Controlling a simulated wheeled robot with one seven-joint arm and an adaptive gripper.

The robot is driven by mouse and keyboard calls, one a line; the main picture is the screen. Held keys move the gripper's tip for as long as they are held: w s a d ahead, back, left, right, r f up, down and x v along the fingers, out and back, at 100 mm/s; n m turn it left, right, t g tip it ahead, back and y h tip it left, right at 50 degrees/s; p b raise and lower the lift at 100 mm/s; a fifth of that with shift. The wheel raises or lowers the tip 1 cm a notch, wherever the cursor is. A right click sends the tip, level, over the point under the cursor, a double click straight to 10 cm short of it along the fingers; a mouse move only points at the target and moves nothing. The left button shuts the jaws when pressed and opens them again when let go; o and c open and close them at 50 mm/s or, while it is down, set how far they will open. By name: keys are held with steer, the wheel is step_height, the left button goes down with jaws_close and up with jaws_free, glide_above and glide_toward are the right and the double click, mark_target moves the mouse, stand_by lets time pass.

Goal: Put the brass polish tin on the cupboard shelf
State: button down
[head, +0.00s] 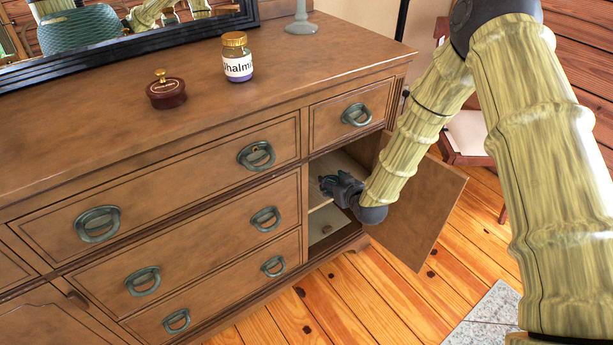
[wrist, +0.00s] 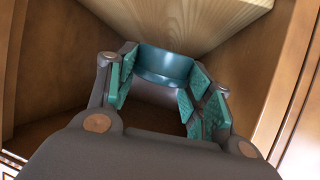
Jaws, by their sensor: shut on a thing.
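A teal round tin (wrist: 165,66), which I take as the brass polish tin, sits between my gripper's fingers in the wrist view. My gripper (wrist: 163,85) is shut on it, with a green-padded finger on each side. In the head view my gripper (head: 328,186) reaches through the open cupboard doorway at the dresser's right end; the tin is hard to make out there. The pale edge of the cupboard shelf (head: 321,206) shows just below the gripper. A pale wooden board (wrist: 190,22) lies beyond the tin in the wrist view. I cannot tell whether the tin touches it.
The cupboard door (head: 425,215) stands open to the right, close to my arm. A labelled jar (head: 237,62) and a dark red lidded pot (head: 166,92) stand on the dresser top. A drawer (head: 350,112) is above the opening.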

steer(key=shift+w+a+f+n+y+b, duration=0.15)
steer(key=shift+w+a+f+b, duration=0.15)
steer(key=shift+w+f+b, duration=0.3)
steer(key=shift+w+a+f+n+y+b, duration=0.15)
steer(key=shift+w+a+f+b, duration=0.25)
steer(key=shift+f, duration=0.3)
steer(key=shift+d, duration=0.15)
steer(key=s+d+r+m+t+h, duration=0.15)
steer(key=s+d+m+h, duration=0.4)
steer(key=s+d, duration=0.65)
steer(key=s+r+p, duration=0.5)
steer(key=r+p, duration=0.4)
steer(key=p, duration=0.2)
steer(key=s+r+p, duration=0.5)
steer(key=r+p, duration=0.5)
steer(key=p, duration=0.2)
steer(key=shift+s, duration=0.35)
steer(key=shift+g, duration=0.25)
